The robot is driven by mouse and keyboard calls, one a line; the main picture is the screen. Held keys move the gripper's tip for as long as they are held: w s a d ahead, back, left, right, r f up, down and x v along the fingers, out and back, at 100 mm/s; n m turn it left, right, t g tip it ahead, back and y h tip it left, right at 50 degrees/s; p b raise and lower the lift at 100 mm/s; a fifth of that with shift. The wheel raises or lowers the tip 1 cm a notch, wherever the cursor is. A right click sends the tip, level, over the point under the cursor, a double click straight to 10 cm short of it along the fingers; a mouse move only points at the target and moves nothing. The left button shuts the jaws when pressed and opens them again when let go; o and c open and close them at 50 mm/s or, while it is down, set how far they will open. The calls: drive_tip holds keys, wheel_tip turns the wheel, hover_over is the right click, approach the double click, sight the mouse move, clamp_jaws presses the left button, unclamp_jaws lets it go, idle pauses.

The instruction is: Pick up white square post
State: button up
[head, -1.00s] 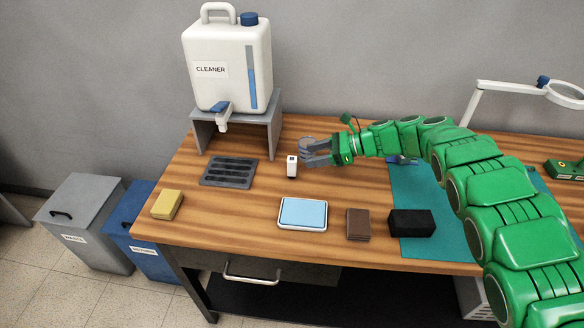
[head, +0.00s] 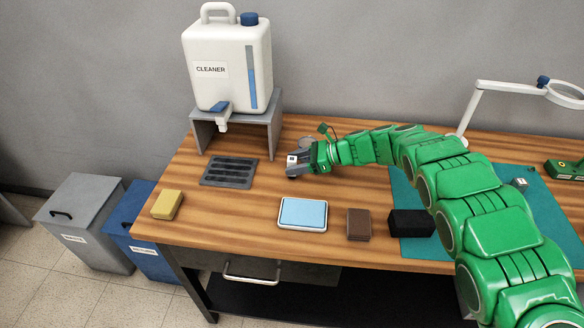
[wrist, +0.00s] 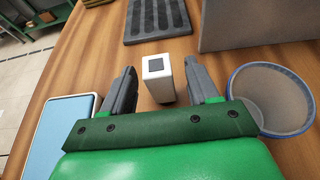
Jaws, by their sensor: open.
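The white square post (wrist: 158,78) stands upright on the wooden table, with a dark square on its top. In the wrist view it is between the two grey fingers of my gripper (wrist: 158,85), with a gap on each side. In the head view my gripper (head: 293,166) is around the post (head: 292,159), and most of the post is hidden by the fingers. The jaws are open and not closed on it.
A round blue-rimmed mesh cup (wrist: 273,98) stands close to the right finger. A light blue pad (head: 303,213) lies nearer the front. A dark slotted tray (head: 229,171) and the grey cleaner stand (head: 272,135) are beyond the post.

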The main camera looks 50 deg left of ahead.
drive_tip(key=shift+s+a+f, duration=0.2)
drive_tip(key=shift+s+a, duration=0.2)
drive_tip(key=shift+s, duration=0.05)
drive_tip(key=c, duration=1.1)
drive_tip(key=shift+r, duration=0.6)
drive_tip(key=r, duration=0.2)
drive_tip(key=d+r, duration=0.1)
drive_tip(key=shift+s+r, duration=0.2)
drive_tip(key=shift+s, duration=0.05)
drive_tip(key=s+d+r, duration=0.6)
drive_tip(key=d+r, duration=0.2)
drive_tip(key=d, duration=0.3)
drive_tip(key=shift+d+r, duration=0.15)
drive_tip(key=shift+r, duration=0.05)
